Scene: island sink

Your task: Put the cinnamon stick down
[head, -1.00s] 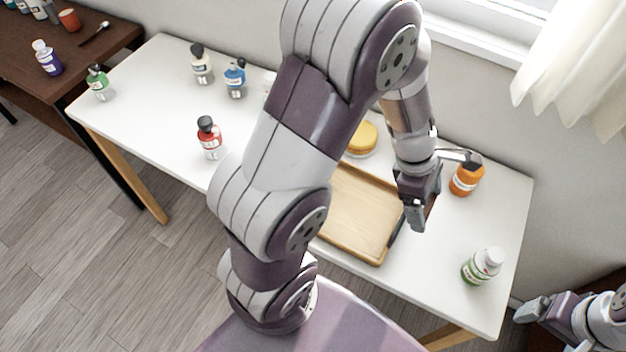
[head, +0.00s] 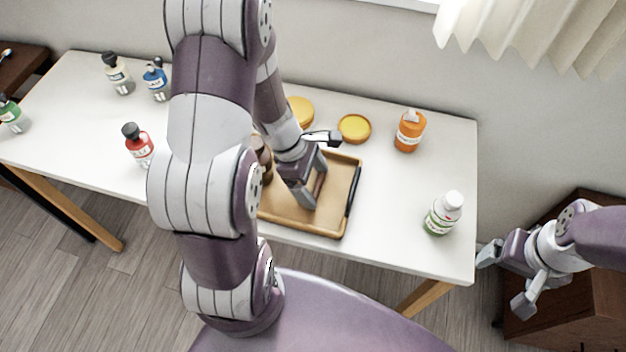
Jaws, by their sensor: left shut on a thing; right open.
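My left gripper (head: 312,190) is over the wooden tray (head: 330,222), shut on a small brown stick (head: 319,183), which looks like the cinnamon stick. Only a short part of the stick shows between the fingers. I cannot tell whether it touches the tray. My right gripper (head: 505,280) is open and empty, off the right end of the white table.
On the white table (head: 400,215) stand an orange bottle (head: 409,132), a green-labelled white bottle (head: 442,214), a yellow-topped round container (head: 354,127) and a red bottle (head: 139,146). Brown round items (head: 262,155) are partly hidden by my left arm.

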